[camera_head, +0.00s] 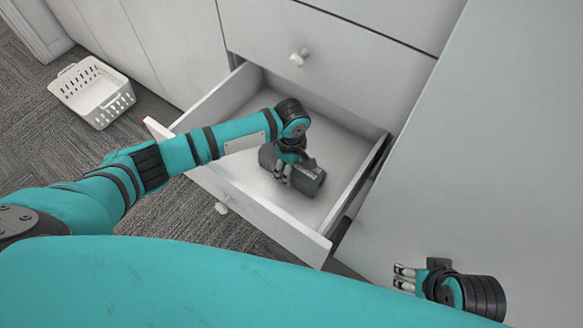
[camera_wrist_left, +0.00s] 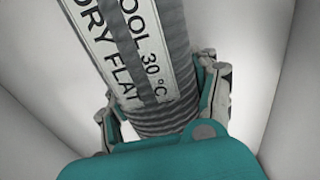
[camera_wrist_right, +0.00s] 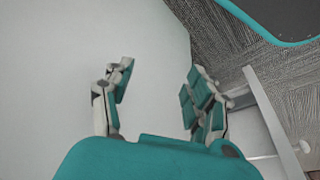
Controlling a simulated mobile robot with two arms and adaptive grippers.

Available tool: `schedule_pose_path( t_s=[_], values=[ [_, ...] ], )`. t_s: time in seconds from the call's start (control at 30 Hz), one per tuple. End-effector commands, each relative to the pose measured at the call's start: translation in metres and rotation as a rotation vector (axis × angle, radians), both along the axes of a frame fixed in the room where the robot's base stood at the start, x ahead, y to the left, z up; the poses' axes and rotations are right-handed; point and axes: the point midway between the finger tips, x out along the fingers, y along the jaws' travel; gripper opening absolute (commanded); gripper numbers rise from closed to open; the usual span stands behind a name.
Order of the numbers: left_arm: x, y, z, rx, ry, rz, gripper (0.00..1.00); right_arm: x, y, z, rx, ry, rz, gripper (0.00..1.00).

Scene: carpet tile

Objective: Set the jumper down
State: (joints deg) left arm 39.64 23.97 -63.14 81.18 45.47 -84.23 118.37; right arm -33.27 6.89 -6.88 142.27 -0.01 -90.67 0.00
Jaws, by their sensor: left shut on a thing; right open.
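The jumper is a dark grey, ribbed knit bundle (camera_head: 309,182) inside the open white drawer (camera_head: 262,219). In the left wrist view the jumper (camera_wrist_left: 165,55) carries a pale label with washing text. My left gripper (camera_head: 284,172) reaches down into the drawer and is shut on the jumper, with one finger on each side of it. The jumper is low in the drawer; I cannot tell whether it touches the floor of the drawer. My right gripper (camera_head: 405,278) is open and empty outside the drawer, near the white cabinet front; its spread fingers show in the right wrist view (camera_wrist_right: 158,80).
A white slotted basket (camera_head: 92,92) stands on the grey carpet (camera_head: 45,135) at the left. A closed drawer with a round knob (camera_head: 299,58) is above the open one. The drawer floor around the jumper is bare.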

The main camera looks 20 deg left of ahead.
Motion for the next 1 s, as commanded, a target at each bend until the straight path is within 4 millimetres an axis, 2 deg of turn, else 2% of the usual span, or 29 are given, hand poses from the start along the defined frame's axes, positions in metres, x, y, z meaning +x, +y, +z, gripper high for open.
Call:
schedule_pose_path(
  t_s=[0.27, 0.3, 0.47, 0.77, 0.87, 1.0],
  values=[
    [0.000, -0.001, -0.001, -0.001, -0.001, 0.000, 0.14, 0.001, 0.000, -0.002, 0.000, 0.002, 0.000, 0.57],
    [0.000, 0.000, -0.001, 0.000, 0.000, 0.000, 0.65, 0.001, 0.000, -0.003, 0.000, 0.003, 0.000, 0.57],
    [0.000, 0.000, -0.001, 0.000, 0.000, 0.000, 0.86, 0.001, 0.000, -0.002, 0.000, 0.002, 0.000, 0.57],
    [0.000, 0.000, 0.000, 0.000, 0.000, -0.001, 0.87, 0.001, 0.000, -0.003, -0.001, 0.003, 0.001, 0.57],
    [0.000, 0.000, 0.006, 0.000, 0.000, -0.001, 0.87, 0.001, 0.000, 0.000, 0.000, -0.001, 0.000, 0.57],
    [0.000, -0.001, 0.024, -0.001, -0.001, -0.001, 0.87, 0.009, 0.002, -0.024, 0.000, 0.017, 0.001, 0.57]
  ],
)
